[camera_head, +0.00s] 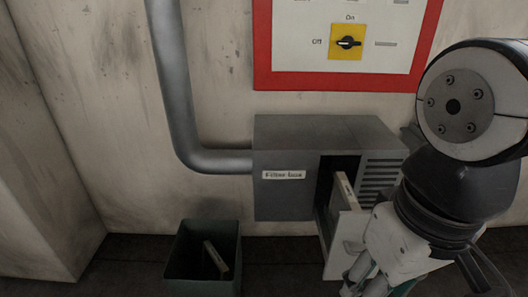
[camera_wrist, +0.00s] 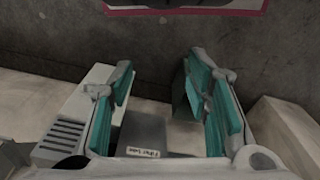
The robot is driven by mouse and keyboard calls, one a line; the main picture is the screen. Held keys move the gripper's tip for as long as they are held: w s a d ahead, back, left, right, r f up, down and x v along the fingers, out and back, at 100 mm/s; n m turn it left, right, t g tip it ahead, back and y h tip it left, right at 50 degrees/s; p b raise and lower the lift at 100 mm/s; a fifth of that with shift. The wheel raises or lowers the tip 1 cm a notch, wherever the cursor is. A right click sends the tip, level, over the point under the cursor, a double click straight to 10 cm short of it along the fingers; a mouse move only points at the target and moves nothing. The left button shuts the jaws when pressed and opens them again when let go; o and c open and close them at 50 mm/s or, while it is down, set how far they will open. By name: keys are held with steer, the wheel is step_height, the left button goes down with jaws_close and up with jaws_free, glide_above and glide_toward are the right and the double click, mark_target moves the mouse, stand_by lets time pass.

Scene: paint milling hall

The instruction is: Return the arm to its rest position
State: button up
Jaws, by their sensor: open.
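My gripper (camera_head: 368,284) is at the lower right in the head view, in front of the grey filter box and partly cut by the lower edge. In the wrist view my gripper (camera_wrist: 168,88) shows two teal-padded fingers spread apart with nothing held between them. The filter box (camera_head: 285,145) stands against the wall with a dark front opening. A pale flat piece (camera_head: 346,190) stands in a part that projects from this opening. My arm hides part of the box's right side.
A dark green bin (camera_head: 184,272) stands on the floor at left, with a pale flat piece (camera_head: 215,257) leaning inside. A grey pipe (camera_head: 175,80) runs down the wall into the box. A red-framed panel has a yellow switch (camera_head: 347,42). Floor between bin and arm is clear.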

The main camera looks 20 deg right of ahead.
stand_by(0.3)
step_height(320, 180, up, 22)
steer(key=t+p, duration=0.3)
steer(key=p, duration=1.6)
steer(key=shift+a+f+p, duration=0.15)
steer(key=shift+f+p, duration=0.05)
steer(key=shift+p, duration=0.2)
steer(key=shift+w, duration=0.1)
steer(key=shift+c, duration=0.6)
